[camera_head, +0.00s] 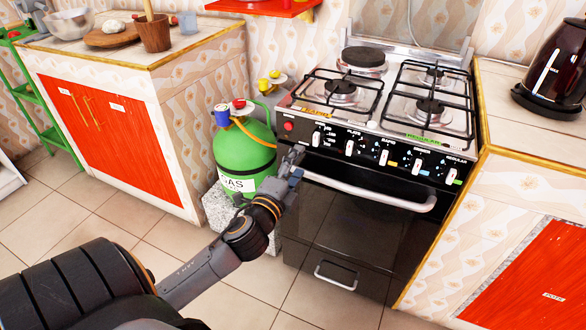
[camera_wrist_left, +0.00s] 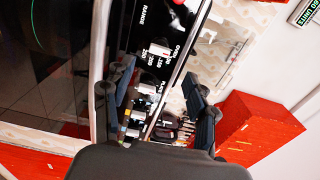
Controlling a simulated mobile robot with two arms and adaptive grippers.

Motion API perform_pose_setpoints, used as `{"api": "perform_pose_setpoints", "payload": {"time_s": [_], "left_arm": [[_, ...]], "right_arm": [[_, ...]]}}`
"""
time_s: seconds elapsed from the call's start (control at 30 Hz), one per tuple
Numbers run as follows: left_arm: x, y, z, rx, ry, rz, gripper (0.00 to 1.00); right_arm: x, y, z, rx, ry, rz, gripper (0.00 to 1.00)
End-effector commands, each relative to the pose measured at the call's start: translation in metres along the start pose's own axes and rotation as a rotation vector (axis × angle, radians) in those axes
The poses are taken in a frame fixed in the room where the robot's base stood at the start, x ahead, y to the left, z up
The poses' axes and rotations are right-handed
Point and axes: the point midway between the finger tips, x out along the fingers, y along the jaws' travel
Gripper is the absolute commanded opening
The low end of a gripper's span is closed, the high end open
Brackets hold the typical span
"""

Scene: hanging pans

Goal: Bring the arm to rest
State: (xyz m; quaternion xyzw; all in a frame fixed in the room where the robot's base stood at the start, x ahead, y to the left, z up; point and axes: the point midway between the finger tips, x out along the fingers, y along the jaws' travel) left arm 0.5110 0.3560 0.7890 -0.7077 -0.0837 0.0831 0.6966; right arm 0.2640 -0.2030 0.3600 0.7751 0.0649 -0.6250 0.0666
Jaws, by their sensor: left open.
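My left arm (camera_head: 205,268) comes in from the lower left and reaches toward the stove front. My left gripper (camera_head: 293,165) is in front of the left end of the black oven, between the green gas bottle and the oven handle. In the left wrist view the two fingers of the gripper (camera_wrist_left: 160,92) are spread apart. The stove's control panel (camera_wrist_left: 158,60) shows beyond and between them, with nothing visibly held. I cannot tell whether a finger touches the oven. My right gripper is out of view.
The stove (camera_head: 385,100) has an oven handle (camera_head: 370,189) close by. The green gas bottle (camera_head: 243,155) stands left of it. A cabinet with red doors (camera_head: 105,135) is farther left. A dark kettle (camera_head: 556,65) stands on the right counter. Tiled floor (camera_head: 215,305) is open in front.

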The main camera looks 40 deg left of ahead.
Motion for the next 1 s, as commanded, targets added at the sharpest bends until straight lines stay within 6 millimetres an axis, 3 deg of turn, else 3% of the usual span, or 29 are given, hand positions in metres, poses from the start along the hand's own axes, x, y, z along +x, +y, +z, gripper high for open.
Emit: {"api": "perform_pose_setpoints", "payload": {"time_s": [0.2, 0.77, 0.87, 0.97, 1.0], "left_arm": [[-0.017, 0.0, 0.0, -0.001, -0.001, 0.0, 0.58], [-0.017, 0.0, 0.0, -0.002, -0.001, 0.001, 0.58], [-0.017, 0.015, 0.002, -0.033, -0.013, 0.037, 0.58], [-0.02, 0.057, 0.006, -0.125, -0.051, 0.139, 0.58], [-0.024, 0.081, 0.007, -0.179, -0.075, 0.198, 0.58]], "right_arm": [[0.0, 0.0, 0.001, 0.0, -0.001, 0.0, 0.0], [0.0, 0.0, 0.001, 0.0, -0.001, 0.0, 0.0], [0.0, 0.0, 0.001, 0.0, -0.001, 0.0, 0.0], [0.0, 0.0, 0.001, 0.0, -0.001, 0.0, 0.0], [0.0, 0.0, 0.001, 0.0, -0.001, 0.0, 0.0]]}}
